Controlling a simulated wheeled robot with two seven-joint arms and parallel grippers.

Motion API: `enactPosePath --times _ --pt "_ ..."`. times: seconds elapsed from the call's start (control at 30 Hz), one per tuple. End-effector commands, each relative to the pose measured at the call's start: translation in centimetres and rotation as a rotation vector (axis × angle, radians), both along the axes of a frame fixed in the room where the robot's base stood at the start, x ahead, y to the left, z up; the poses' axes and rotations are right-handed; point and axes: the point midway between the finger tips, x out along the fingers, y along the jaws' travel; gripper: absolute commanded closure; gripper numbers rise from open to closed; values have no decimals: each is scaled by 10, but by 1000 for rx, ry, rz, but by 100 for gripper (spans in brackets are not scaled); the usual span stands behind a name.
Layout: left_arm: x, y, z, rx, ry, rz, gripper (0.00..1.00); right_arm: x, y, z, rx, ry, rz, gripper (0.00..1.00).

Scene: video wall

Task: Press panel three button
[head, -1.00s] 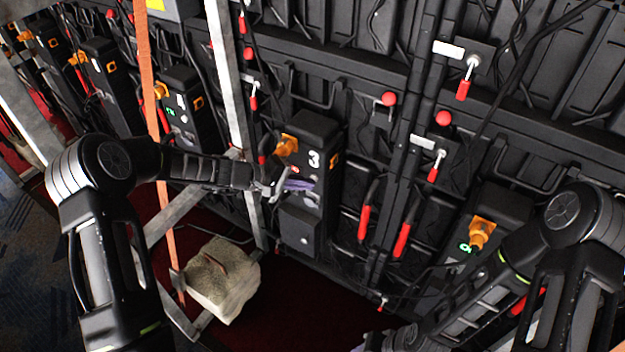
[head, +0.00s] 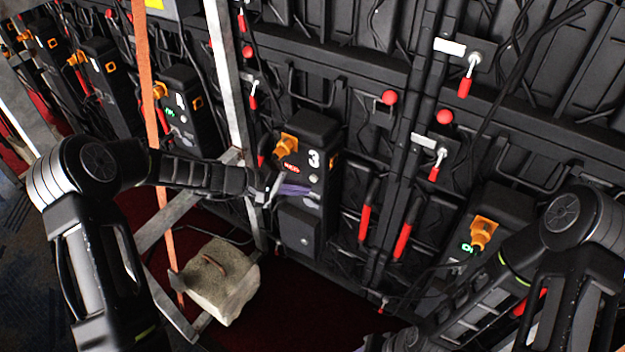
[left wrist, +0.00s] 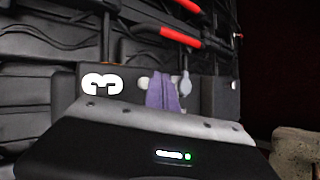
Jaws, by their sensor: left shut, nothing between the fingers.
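Panel three (head: 325,190) is a tall black box with a white number 3, an orange plug at its upper left and a lit red display (head: 291,167). A small round pale button (head: 313,178) shows under the number. My left gripper (head: 296,190) is shut and empty, its purple fingertips in front of the panel face just below and left of that button. I cannot tell whether they touch the panel. In the left wrist view the purple fingers (left wrist: 166,94) cover part of the panel face, beside the sideways number 3 (left wrist: 101,84), with pale round parts partly hidden behind them.
Other panels stand at the left (head: 185,110) and lower right (head: 490,225). A galvanised metal frame post (head: 232,90) and an orange strap (head: 150,80) stand left of panel three. A pale sandbag (head: 220,280) lies below. Red-handled levers (head: 365,215) hang to the right.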

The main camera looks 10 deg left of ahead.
Motion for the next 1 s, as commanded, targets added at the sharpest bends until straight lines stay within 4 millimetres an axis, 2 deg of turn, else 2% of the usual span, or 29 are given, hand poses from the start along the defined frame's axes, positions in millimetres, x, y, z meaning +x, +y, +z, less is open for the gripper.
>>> enactPosePath --times 0.5,1.0 --pt "-41 17 -1 0 0 1 100 0 0 -19 0 0 0 64" --pt "-43 17 0 0 0 0 100 0 0 -18 0 0 0 64"
